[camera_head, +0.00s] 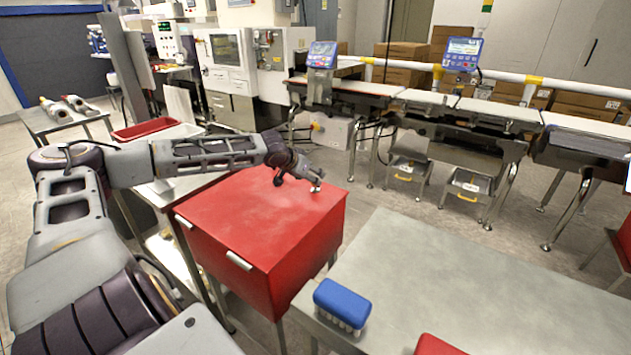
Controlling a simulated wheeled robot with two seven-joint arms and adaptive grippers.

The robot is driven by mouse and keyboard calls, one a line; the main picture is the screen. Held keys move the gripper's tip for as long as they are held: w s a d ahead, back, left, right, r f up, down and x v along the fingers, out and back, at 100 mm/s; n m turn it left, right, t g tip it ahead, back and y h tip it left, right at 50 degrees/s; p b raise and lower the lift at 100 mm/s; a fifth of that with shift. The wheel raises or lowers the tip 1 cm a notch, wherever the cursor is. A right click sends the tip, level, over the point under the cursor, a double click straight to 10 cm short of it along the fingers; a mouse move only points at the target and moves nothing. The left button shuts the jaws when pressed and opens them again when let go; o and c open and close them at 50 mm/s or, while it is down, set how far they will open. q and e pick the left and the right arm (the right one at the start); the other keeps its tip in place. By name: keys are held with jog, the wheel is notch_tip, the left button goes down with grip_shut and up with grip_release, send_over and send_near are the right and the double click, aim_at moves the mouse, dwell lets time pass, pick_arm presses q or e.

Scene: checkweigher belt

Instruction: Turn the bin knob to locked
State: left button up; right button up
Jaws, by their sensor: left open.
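A red bin (262,215), a closed box with a dusty, flat top, stands left of the middle of the head view. Two pale handles show on its near side, one at the middle (239,260) and one at the left corner (184,221). I cannot make out a knob on the faces I see; the far side is hidden. My left gripper (299,182) hangs over the far right part of the bin's top, its fingers apart and pointing down. Nothing shows between them, and I cannot tell whether they touch the bin. My right gripper is out of view.
A grey table (450,270) stands close right of the bin, with a blue brush (342,304) at its left edge and a red object (438,345) at the front. The checkweigher belt (500,112) runs along the back. A red tray (145,128) lies at left.

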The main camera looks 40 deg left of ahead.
pick_arm(q)
jog(key=shift+w+f, duration=0.15)
jog(key=shift+w, duration=0.05)
jog(key=shift+f, duration=0.1)
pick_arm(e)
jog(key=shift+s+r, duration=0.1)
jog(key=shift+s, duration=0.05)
pick_arm(q)
jog(key=shift+w, duration=0.15)
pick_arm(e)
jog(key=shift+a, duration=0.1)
pick_arm(q)
jog(key=shift+w+a+f, duration=0.1)
jog(key=shift+w+f, duration=0.1)
jog(key=shift+f, duration=0.1)
jog(key=shift+w+f+b, duration=0.35)
jog(key=shift+w+f, duration=0.9)
jog(key=shift+w, duration=0.05)
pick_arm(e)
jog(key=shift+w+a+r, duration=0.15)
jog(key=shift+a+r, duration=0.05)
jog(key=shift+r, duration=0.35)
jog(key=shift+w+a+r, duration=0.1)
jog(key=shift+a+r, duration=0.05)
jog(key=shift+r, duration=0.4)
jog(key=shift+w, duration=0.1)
